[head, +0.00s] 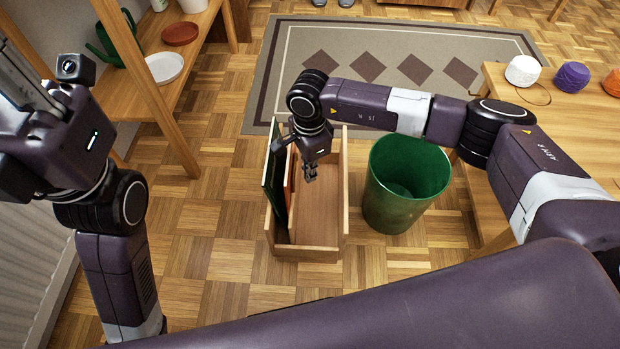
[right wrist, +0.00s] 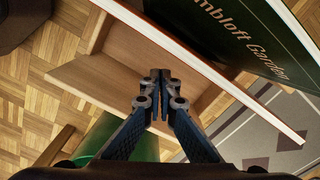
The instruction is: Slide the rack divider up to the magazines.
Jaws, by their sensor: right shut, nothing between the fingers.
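The wooden rack (head: 307,253) stands on the floor in the head view, open at the top. Green magazines (head: 275,182) stand upright along its left side; a green cover with gold lettering (right wrist: 237,38) shows in the right wrist view. Beside them is a thin orange-brown upright panel (head: 291,190); I cannot tell whether it is the divider or another magazine. My right gripper (head: 311,176) is shut and empty, pointing down over the rack, to the right of the panel. Its closed fingers (right wrist: 160,85) show in the wrist view. My left gripper (head: 28,95) is raised at far left, fingers unclear.
A green bin (head: 405,185) stands close to the rack's right side. A wooden table with yarn balls (head: 572,76) is at right. A wooden shelf with dishes (head: 165,67) is at upper left. A patterned rug (head: 410,40) lies behind. The rack's right part looks empty.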

